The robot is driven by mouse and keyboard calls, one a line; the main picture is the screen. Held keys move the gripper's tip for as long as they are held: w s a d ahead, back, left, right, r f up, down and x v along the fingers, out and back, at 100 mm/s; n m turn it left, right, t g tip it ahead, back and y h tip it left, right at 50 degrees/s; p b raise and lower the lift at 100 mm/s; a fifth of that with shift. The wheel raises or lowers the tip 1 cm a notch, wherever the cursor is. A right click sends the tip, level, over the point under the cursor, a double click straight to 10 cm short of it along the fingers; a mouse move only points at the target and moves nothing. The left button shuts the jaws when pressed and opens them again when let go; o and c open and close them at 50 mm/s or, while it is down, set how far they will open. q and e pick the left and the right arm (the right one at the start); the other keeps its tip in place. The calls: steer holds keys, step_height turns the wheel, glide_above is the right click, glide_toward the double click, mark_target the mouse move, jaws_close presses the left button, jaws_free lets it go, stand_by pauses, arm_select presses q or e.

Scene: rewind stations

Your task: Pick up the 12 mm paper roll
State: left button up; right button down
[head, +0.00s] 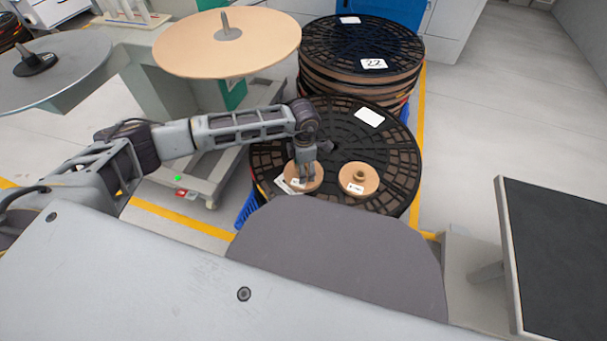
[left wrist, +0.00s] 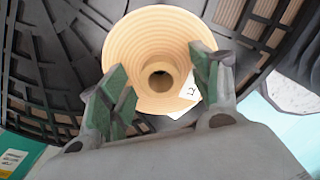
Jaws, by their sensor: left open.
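Two tan paper rolls with raised hubs lie on the black slotted reel (head: 345,140). The left paper roll (head: 317,180) is partly covered by my left gripper (head: 304,176). In the left wrist view this roll (left wrist: 150,40) shows its hollow hub and a white label with a mark that seems to read 12, partly hidden. My left gripper (left wrist: 160,75) is open, its green-padded fingers on either side of the hub, with nothing held. Whether the pads touch it I cannot tell. The other paper roll (head: 350,186) sits a little to the right with a white label. My right gripper is not in view.
A taller stack of black reels (head: 362,45) labelled 22 stands behind. A station with a large tan disc (head: 200,50) stands at the upper left, and a grey round plate (head: 75,70) left of it.

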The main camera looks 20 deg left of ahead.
arm_select(q)
steer(key=c, duration=1.2)
steer(key=shift+r, duration=0.1)
steer(key=shift+c, duration=0.2)
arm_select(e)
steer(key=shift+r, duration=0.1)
